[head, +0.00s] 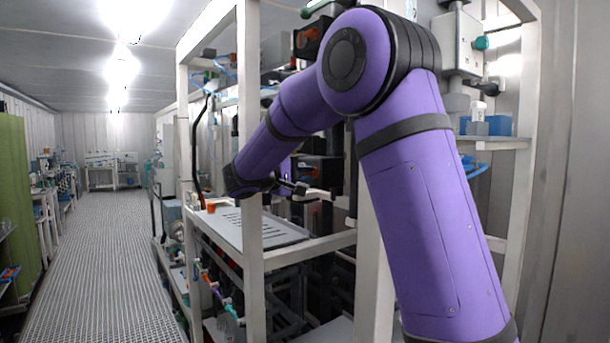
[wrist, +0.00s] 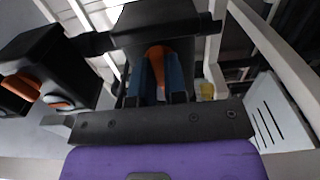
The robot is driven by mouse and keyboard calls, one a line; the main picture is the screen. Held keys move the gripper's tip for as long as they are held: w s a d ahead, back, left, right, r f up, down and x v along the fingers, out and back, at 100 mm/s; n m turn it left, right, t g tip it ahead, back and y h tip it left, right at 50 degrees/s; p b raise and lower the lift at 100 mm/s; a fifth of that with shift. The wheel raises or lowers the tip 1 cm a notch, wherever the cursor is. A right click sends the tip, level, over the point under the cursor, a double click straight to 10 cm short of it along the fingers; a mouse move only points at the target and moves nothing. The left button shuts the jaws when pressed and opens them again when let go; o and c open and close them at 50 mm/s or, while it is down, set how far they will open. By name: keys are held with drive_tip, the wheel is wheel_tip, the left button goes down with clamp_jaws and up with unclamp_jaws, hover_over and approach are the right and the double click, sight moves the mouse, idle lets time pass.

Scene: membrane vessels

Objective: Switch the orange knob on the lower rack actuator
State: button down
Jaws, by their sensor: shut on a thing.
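In the wrist view, the orange knob (wrist: 158,56) is on the underside or face of a black actuator box (wrist: 150,20). My gripper (wrist: 160,76) has its two blue-grey fingers on either side of the knob and is shut on it. The knob's lower part is partly hidden between the fingers. In the head view, my gripper (head: 292,188) reaches into the rack at mid height, beside black actuator boxes (head: 320,170); the knob itself cannot be made out there.
A second black box with orange parts (wrist: 22,86) is close on the left in the wrist view. A white rack post (head: 250,140) stands in front of my forearm. Below is a slotted white shelf (head: 275,238) with a small orange item (head: 211,208). The aisle (head: 95,260) is clear.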

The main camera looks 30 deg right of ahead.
drive_tip(key=n, duration=0.3)
drive_tip(key=shift+n, duration=0.4)
drive_tip(key=n, duration=0.4)
drive_tip(key=shift+n, duration=0.3)
drive_tip(key=n, duration=0.3)
drive_tip(key=shift+n, duration=2.2)
drive_tip(key=c, duration=1.2)
unclamp_jaws()
drive_tip(key=shift+o, duration=0.2)
